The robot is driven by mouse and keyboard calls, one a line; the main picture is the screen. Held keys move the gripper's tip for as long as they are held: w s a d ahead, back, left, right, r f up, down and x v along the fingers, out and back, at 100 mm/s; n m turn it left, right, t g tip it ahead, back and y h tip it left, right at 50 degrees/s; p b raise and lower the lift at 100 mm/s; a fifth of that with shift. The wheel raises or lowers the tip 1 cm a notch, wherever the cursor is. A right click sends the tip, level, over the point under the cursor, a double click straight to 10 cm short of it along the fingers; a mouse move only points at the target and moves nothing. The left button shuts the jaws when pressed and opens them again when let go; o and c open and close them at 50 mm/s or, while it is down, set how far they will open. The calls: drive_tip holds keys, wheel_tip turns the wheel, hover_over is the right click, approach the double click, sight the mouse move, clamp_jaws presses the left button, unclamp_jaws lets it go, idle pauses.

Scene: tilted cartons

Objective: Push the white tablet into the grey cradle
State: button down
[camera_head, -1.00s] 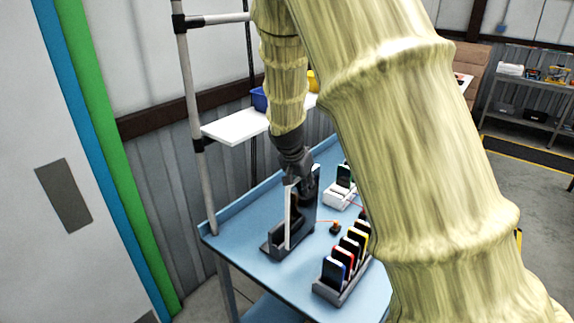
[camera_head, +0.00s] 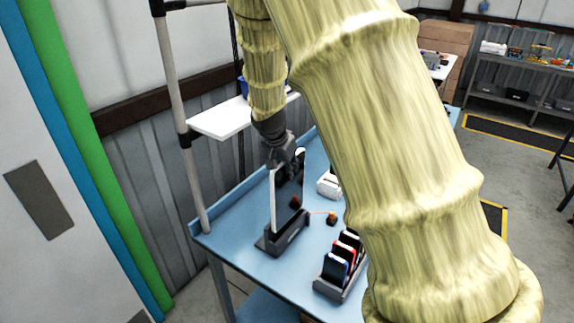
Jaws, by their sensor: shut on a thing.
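The white tablet (camera_head: 273,203) stands upright and shows nearly edge-on as a thin white strip. The grey cradle (camera_head: 284,240) sits on the blue table, and the tablet's lower end meets its left part. From this angle I cannot tell how deep the tablet sits in the slot. My gripper (camera_head: 287,166) is shut on the upper part of the tablet, above the cradle. The fingers are small and dark here, and the tablet's face is mostly hidden.
The blue table (camera_head: 237,232) has free room left of the cradle. A dark rack of several phones (camera_head: 337,270) stands to the right. A small orange-topped object (camera_head: 332,218) and a white holder (camera_head: 328,186) are behind it. A white shelf (camera_head: 217,121) is at the back left.

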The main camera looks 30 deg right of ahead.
sight(288, 187)
drive_tip(key=shift+f+b, duration=1.4)
drive_tip(key=shift+f, duration=2.15)
drive_tip(key=shift+w+d, duration=0.1)
drive_tip(key=shift+w, duration=0.05)
drive_tip(key=shift+s+f, duration=0.2)
drive_tip(key=shift+f, duration=0.25)
idle(1.1)
drive_tip(key=c, duration=1)
unclamp_jaws()
drive_tip(key=shift+w, duration=0.15)
drive_tip(key=shift+r, duration=0.1)
drive_tip(key=shift+r+p, duration=1.4)
drive_tip(key=shift+r, duration=2.1)
